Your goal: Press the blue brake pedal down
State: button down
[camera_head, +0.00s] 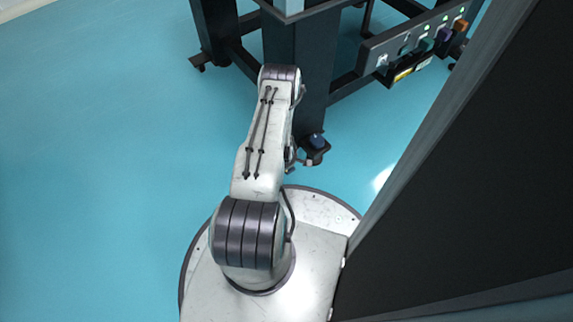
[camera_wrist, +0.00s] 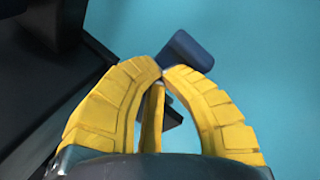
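The blue brake pedal (camera_head: 318,141) is a small blue tab on a dark caster at the foot of a black table leg in the head view. In the wrist view the pedal (camera_wrist: 186,50) is a dark blue block just beyond and slightly right of my fingertips. My gripper (camera_wrist: 162,71) has yellow ribbed fingers whose tips come together, with nothing seen between them. The tips overlap the near edge of the pedal in the picture; I cannot tell whether they touch it. In the head view my gripper is mostly hidden behind my arm.
The black table leg (camera_head: 296,70) rises right beside the pedal. It also fills the left of the wrist view (camera_wrist: 40,60). A grey panel (camera_head: 408,40) with several coloured parts is at upper right. Blue-green floor (camera_head: 110,150) is clear on the left.

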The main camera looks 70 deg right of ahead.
jog(key=shift+s+f, duration=0.1)
jog(key=shift+f, duration=0.1)
jog(key=shift+r, duration=0.15)
dwell(0.6)
jog(key=shift+w+d+r, duration=0.2)
jog(key=shift+w+r, duration=0.1)
jog(key=shift+r, duration=0.35)
jog(key=shift+w+d+r, duration=0.2)
jog(key=shift+w+r, duration=0.05)
jog(key=shift+r, duration=0.35)
jog(key=shift+r, duration=0.1)
jog(key=shift+w+d+r+p, duration=0.2)
jog(key=shift+w+r, duration=0.1)
jog(key=shift+r, duration=0.4)
jog(key=shift+w+d+r+p, duration=0.15)
jog(key=shift+w+d+r, duration=0.15)
jog(key=shift+r, duration=0.4)
jog(key=shift+w+d+r+p, duration=0.15)
jog(key=shift+w+r, duration=0.15)
jog(key=shift+r, duration=0.4)
